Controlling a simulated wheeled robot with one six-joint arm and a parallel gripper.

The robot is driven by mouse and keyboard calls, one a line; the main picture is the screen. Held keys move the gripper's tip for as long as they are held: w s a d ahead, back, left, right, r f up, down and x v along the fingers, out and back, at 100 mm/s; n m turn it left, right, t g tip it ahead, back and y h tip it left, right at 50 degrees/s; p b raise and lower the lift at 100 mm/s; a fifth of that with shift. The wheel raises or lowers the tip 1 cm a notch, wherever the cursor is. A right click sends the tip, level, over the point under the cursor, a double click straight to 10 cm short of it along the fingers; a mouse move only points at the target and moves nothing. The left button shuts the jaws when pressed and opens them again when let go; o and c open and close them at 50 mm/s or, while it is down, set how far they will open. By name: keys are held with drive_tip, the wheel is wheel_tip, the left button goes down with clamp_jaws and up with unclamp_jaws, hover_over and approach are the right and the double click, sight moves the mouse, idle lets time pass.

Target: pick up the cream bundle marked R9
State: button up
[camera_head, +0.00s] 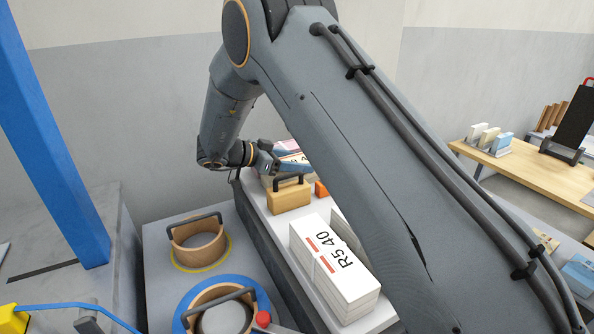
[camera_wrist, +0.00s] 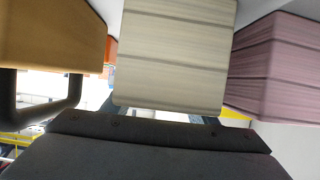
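A cream bundle (camera_wrist: 175,55) with banded sides fills the top middle of the wrist view. Its R9 mark cannot be read in either view. In the head view, pale bundles (camera_head: 290,156) by my gripper are mostly hidden behind my arm and fingers. My gripper (camera_head: 288,160) is at the far end of the long grey surface. Its fingers (camera_wrist: 155,117) look spread apart in the wrist view, one showing past the bundle's left edge. The bundle hides much of them, and I see no clear contact.
A tan block with a dark handle (camera_head: 288,195) stands close to my gripper, also at left in the wrist view (camera_wrist: 50,35). A pink bundle (camera_wrist: 275,65) is close on the right. Ring holders (camera_head: 198,245) sit lower left.

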drive_tip(key=c, duration=1.1)
drive_tip(key=shift+r, duration=0.1)
clamp_jaws()
drive_tip(key=shift+r, duration=0.1)
